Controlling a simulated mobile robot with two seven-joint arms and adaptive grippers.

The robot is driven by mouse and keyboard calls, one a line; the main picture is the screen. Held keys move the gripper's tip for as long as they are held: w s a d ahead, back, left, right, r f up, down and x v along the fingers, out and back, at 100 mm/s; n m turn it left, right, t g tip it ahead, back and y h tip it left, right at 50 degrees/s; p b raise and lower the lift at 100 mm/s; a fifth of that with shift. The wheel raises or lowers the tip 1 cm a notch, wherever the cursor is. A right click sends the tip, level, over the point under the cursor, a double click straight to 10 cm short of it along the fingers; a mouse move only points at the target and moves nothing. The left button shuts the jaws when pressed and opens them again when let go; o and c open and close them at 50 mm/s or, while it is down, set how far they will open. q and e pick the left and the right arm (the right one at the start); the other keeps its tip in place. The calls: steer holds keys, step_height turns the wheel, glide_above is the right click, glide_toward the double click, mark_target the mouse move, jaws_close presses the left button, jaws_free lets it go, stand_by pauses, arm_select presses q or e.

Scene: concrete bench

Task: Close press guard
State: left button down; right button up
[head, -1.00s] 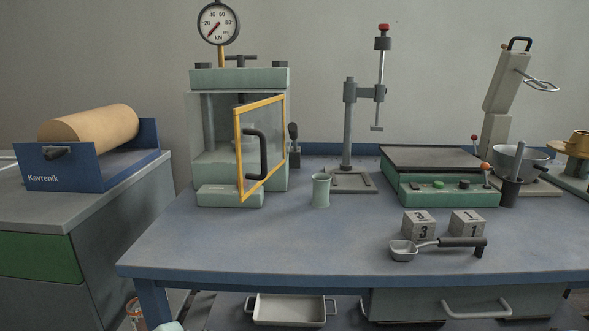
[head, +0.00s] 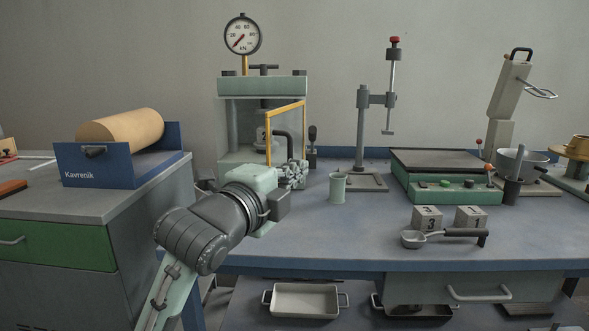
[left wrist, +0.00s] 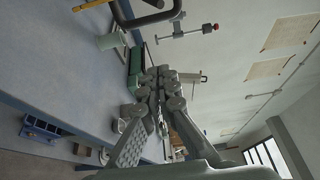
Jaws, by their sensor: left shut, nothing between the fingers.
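The press (head: 262,88) stands at the back of the bench, with a dial gauge (head: 242,35) on top. Its clear guard, framed in yellow (head: 286,108), stands swung open toward me. The black guard handle (head: 284,134) shows partly above my gripper. My left gripper (head: 298,172) is shut and empty, in front of the lower guard and hiding part of it. In the left wrist view the shut fingers (left wrist: 160,84) lie close to the black handle (left wrist: 150,17); I cannot tell whether they touch. A piece of yellow frame (left wrist: 88,5) shows there too. My right gripper is not in view.
A green cup (head: 338,188) stands just right of my left gripper. A drill-like stand (head: 363,130), a green control box (head: 440,188), numbered blocks (head: 427,218) and a ladle (head: 440,238) lie further right. The bench front centre is clear.

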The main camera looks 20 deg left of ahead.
arm_select(q)
steer(key=w+d, duration=0.1)
steer(key=w, duration=0.8)
steer(key=a, duration=0.1)
steer(key=s+a, duration=0.1)
steer(key=a, duration=0.2)
steer(key=shift+s, duration=0.3)
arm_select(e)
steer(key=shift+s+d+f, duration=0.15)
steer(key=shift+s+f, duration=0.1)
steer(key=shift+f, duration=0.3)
arm_select(q)
steer(key=shift+d, duration=0.1)
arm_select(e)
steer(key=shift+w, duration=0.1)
